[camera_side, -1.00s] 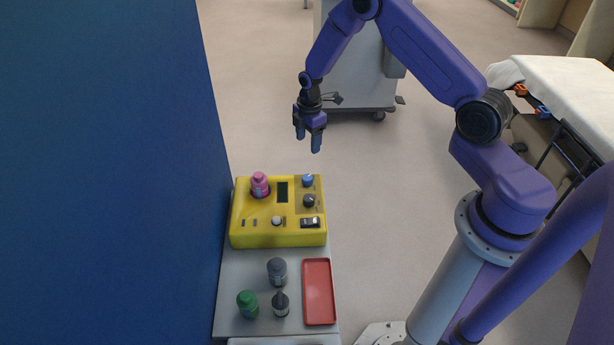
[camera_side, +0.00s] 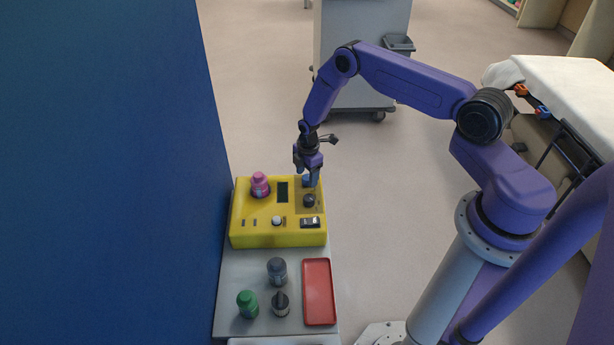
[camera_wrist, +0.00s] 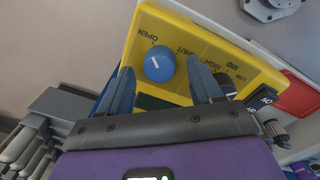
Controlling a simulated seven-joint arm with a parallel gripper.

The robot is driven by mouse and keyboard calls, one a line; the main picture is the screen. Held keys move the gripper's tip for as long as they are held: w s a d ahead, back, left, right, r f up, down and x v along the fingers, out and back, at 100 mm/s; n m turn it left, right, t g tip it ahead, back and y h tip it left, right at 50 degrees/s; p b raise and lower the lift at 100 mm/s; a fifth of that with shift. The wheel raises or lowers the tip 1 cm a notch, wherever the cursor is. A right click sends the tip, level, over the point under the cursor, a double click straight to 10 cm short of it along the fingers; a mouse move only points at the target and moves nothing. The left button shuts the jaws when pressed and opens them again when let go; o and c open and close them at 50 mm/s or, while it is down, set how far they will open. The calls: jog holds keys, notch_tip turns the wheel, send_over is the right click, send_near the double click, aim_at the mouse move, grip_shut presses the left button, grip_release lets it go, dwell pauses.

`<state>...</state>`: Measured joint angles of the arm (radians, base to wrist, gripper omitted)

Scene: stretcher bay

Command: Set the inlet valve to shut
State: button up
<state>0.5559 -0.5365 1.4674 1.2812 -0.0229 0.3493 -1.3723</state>
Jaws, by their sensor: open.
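The yellow panel box (camera_side: 245,226) has a blue knob (camera_side: 307,181) at its far right corner. In the wrist view the blue knob (camera_wrist: 158,66) lies beside the printed words OPEN and SHUT; its short white mark seems to lean toward OPEN. My gripper (camera_side: 309,180) points down just over this knob and partly hides it in the side view. In the wrist view its two fingers are apart, one on each side of the knob. I cannot tell whether they touch it.
A dark knob (camera_side: 309,201) marked LOW and MID sits close by, with a rocker switch (camera_side: 310,223) nearer. A blue wall is left.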

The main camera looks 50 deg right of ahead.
jog(key=shift+f, duration=0.65)
jog(key=shift+c, duration=0.3)
jog(key=c, duration=1)
